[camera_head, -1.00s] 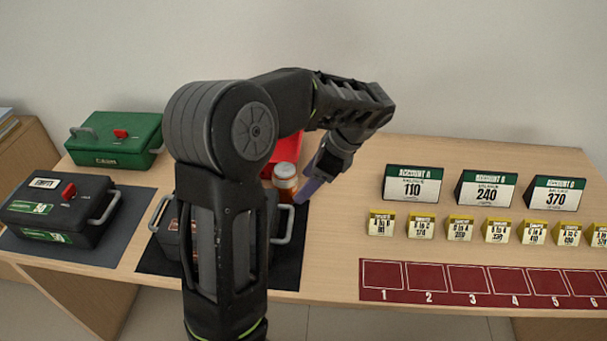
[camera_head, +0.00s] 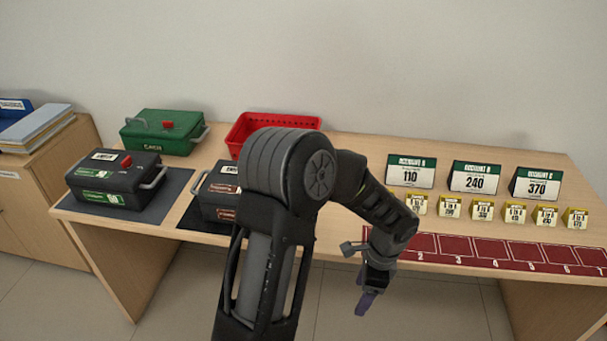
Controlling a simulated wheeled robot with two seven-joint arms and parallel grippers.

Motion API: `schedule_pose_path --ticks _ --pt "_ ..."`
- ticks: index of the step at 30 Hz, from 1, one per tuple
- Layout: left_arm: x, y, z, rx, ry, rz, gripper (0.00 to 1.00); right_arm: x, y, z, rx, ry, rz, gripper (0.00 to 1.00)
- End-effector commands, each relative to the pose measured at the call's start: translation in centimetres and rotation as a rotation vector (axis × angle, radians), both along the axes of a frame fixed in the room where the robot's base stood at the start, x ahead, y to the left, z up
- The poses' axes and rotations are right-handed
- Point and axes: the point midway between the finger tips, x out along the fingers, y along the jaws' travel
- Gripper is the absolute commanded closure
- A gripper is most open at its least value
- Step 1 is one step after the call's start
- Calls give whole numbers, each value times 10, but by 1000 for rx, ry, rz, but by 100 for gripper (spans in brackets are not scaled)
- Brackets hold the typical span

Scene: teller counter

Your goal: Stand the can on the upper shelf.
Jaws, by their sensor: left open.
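My left gripper (camera_head: 366,296) is open and hangs, fingers down, in front of the table's front edge, with nothing seen between its fingers. No can shows now, and no upper shelf can be made out. The small orange container with a white lid, seen earlier by the red basket, is out of sight; my arm covers part of that area. My right gripper is not in view.
The wooden table (camera_head: 345,148) holds a green cash box (camera_head: 165,133), two black boxes (camera_head: 115,182) (camera_head: 215,190), a red basket (camera_head: 270,122), account signs (camera_head: 475,178), small yellow tags (camera_head: 450,207) and a red numbered strip (camera_head: 480,249). A side cabinet (camera_head: 45,195) with folders stands left.

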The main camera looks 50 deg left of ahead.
Motion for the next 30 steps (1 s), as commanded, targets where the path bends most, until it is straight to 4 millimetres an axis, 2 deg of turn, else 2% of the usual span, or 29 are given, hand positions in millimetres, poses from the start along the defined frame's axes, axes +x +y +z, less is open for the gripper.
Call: schedule_pose_path --ticks 1,3,8,12,16,18,22,30 --pt "-6 -16 -18 -36 0 29 32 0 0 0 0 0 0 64" --pt "-14 -39 -40 -88 -11 84 32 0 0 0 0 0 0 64" --pt "-39 -96 -88 -211 -26 256 32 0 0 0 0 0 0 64" --pt "-75 -150 -128 -315 -24 487 32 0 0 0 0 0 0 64" --pt "-117 -192 -156 -375 -15 768 32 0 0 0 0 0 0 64" --pt "-136 -204 -165 -385 -15 902 32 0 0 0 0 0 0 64" --pt "-155 -213 -172 -384 -26 1049 32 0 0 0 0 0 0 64" --pt "-158 -214 -173 -383 -34 1090 32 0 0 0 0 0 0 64"
